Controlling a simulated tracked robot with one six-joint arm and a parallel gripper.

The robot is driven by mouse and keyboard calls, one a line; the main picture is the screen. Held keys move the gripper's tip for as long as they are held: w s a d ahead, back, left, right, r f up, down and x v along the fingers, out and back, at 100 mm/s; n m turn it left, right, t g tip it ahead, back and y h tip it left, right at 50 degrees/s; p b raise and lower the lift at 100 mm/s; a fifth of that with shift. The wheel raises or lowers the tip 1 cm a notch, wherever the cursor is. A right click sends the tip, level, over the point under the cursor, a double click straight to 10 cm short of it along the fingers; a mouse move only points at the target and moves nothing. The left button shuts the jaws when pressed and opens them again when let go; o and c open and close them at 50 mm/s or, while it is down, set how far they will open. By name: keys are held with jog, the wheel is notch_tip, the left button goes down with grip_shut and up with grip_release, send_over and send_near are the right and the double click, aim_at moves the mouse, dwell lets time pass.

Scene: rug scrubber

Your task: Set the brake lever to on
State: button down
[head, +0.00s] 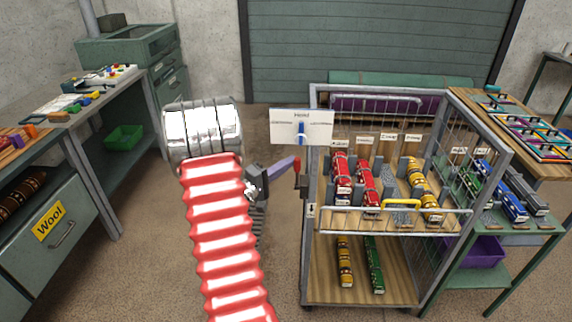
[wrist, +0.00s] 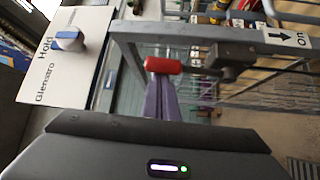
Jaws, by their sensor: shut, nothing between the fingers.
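The brake lever has a red grip (wrist: 163,65) on a dark arm, joined to a dark bracket on the cart's frame in the wrist view. In the head view the red lever (head: 297,166) stands roughly upright at the cart's left front post. A white label with an arrow and "On" (wrist: 290,37) sits on the frame to the right of the bracket in the wrist view. My gripper (head: 297,160) has purple fingers, shut and empty. Its fingertips (wrist: 163,80) are right at the red grip; I cannot tell whether they touch it.
The wire-sided cart (head: 400,220) carries several toy trains on two shelves. A white "Hold" sign (head: 301,127) with a blue knob stands just above the lever. A bench with trays (head: 525,125) is at right, and a workbench (head: 100,110) at left. Floor between is open.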

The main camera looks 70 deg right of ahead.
aim_at(299, 170)
jog(key=shift+s+a+f, duration=0.2)
jog(key=shift+a+f, duration=0.15)
jog(key=shift+a, duration=0.45)
jog(key=shift+s+a+f, duration=0.15)
jog(key=shift+a+f, duration=0.15)
jog(key=shift+a, duration=0.5)
jog(key=shift+s+a+f, duration=0.2)
jog(key=shift+a+f, duration=0.15)
jog(key=shift+a, duration=0.45)
jog(key=shift+s+f, duration=0.1)
notch_tip(299, 170, up, 2)
jog(key=w+d+r, duration=0.1)
jog(key=w+d, duration=0.2)
jog(key=w+a+f, duration=0.4)
jog(key=w+a, duration=0.1)
jog(key=a, duration=0.2)
jog(key=shift+w+a+f, duration=0.2)
jog(key=shift+a+f, duration=0.15)
